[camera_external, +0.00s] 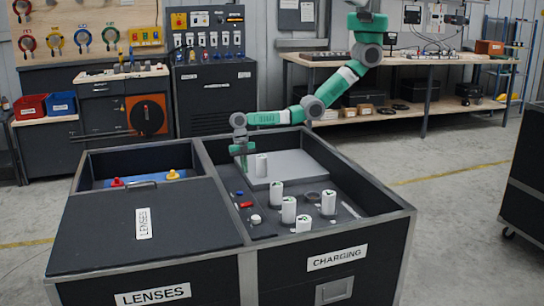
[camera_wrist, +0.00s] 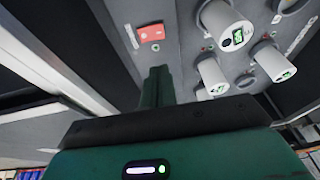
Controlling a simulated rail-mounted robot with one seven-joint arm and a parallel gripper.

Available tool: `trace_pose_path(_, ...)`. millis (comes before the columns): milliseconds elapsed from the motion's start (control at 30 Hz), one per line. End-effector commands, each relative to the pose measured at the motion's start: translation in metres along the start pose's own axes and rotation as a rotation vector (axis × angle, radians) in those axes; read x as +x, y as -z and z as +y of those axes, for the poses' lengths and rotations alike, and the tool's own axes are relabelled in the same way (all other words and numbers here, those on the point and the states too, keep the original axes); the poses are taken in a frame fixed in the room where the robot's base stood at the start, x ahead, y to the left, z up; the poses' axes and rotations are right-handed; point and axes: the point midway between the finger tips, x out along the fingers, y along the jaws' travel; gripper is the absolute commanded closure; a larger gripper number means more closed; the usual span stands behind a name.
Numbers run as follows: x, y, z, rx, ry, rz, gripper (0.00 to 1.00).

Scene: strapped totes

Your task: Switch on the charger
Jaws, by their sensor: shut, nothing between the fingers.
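The charger is the grey panel (camera_external: 262,234) inside the tote labelled CHARGING, with several white cylinders (camera_external: 288,210) standing upright on it. A red rectangular piece (camera_external: 246,205), which looks like a switch, sits at the panel's left side. In the wrist view the red piece (camera_wrist: 151,33) has a small green light beside it. My gripper (camera_external: 244,168) is over the left rear of the tote, pointing down, behind the red piece in the external view. In the wrist view its green fingers (camera_wrist: 157,88) are together and empty, pointing toward the red piece and apart from it.
The tote walls and central divider (camera_external: 222,190) rise around the panel. The LENSES compartment (camera_external: 100,222) is on the left, partly covered by a dark lid.

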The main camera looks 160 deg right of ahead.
Motion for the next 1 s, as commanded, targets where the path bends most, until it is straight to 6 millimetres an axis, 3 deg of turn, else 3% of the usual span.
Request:
trace_pose_path(167,0.025,-0.001,0.000,0.000,0.002,0.000,1.00)
trace_pose_path(600,0.118,-0.005,0.000,0.002,0.000,0.000,1.00)
trace_pose_path(800,0.136,-0.010,-0.002,0.001,-0.001,0.000,1.00)
trace_pose_path(1000,0.138,-0.011,-0.003,0.000,-0.001,0.000,1.00)
